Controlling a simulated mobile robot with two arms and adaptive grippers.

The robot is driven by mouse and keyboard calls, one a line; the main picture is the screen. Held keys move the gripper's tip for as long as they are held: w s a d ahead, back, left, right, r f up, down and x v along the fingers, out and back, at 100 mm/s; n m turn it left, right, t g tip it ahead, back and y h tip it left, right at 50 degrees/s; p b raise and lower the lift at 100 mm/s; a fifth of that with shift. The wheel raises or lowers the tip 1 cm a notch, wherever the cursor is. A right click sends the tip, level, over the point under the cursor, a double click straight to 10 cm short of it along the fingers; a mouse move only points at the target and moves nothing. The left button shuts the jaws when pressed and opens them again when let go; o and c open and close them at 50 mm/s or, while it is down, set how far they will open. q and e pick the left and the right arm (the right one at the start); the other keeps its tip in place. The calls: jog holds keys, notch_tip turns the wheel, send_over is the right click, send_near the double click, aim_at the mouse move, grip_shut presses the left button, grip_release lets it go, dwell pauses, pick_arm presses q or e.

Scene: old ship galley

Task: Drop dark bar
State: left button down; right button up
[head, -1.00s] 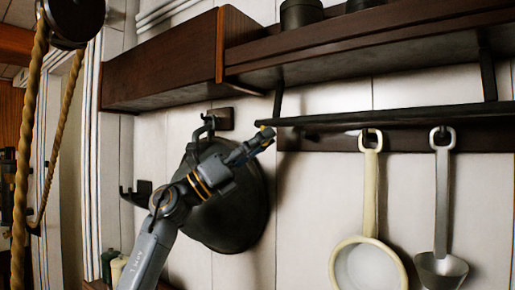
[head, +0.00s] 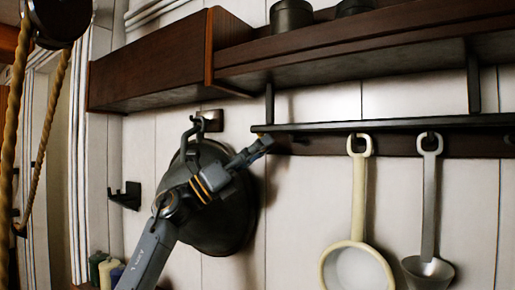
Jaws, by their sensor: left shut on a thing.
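The dark bar (head: 390,125) is long and thin. It runs nearly level under the shelf, in front of a wooden hook rail, and goes out of view at the right. My left gripper (head: 262,142) comes up from the lower left and is shut at the bar's left end. A small yellow mark shows there. The contact itself is small and partly hidden by the fingers. My right gripper is not in view.
The dark wooden shelf (head: 350,65) with brackets is above the bar. A cream strainer (head: 358,205) and a metal ladle (head: 429,200) hang below it. A large dark pan (head: 232,215) hangs behind my arm. A rope (head: 50,125) hangs at left.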

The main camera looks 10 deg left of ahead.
pick_arm(q)
jog(key=c, duration=1.2)
grip_release()
jog(key=shift+w+a+r+t, duration=0.1)
jog(key=shift+r+t, duration=0.1)
jog(key=shift+t, duration=0.1)
jog(key=shift+o, duration=0.9)
jog(key=shift+w+f, duration=0.15)
jog(key=shift+w, duration=0.15)
jog(key=shift+s+d, duration=0.1)
jog(key=shift+d, duration=0.1)
jog(key=shift+s, duration=0.1)
jog(key=shift+a+f, duration=0.2)
jog(key=v, duration=1.1)
jog(key=shift+a, duration=0.15)
jog(key=shift+s, duration=0.1)
